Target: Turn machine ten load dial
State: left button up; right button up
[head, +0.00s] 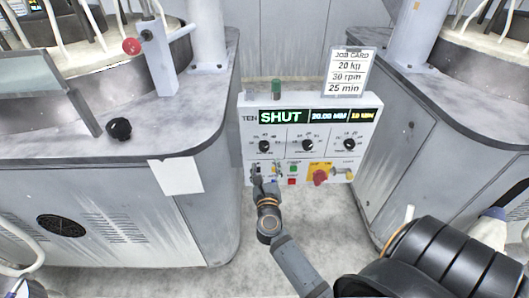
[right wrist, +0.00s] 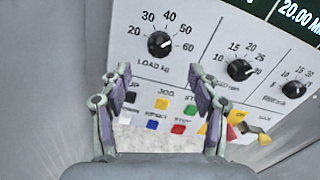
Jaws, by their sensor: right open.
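The machine ten panel (head: 332,112) is white, with a lit display reading SHUT. Its load dial (head: 264,146) is a black knob at the left of a row of three. The load dial (right wrist: 159,44) also shows in the right wrist view, with a scale from 20 to 60; its exact setting is too small to read surely. My right gripper (head: 263,184) is open and empty in front of the panel, just below the load dial. In the right wrist view its fingers (right wrist: 158,84) stand apart, with the knob beyond and above the fingertips. My left gripper is not in view.
Two other dials (head: 307,145) (head: 349,144) sit right of the load dial. Coloured buttons (right wrist: 160,104) lie below it, and a red knob on yellow (head: 320,177) is lower right. A job card (head: 348,72) reads 20 kg, 30 rpm, 25 min. Grey machine housings (head: 205,205) flank the panel.

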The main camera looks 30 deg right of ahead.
aim_at(264, 148)
jog(key=x, duration=0.8)
jog(key=shift+w, duration=0.15)
jog(key=c, duration=1.2)
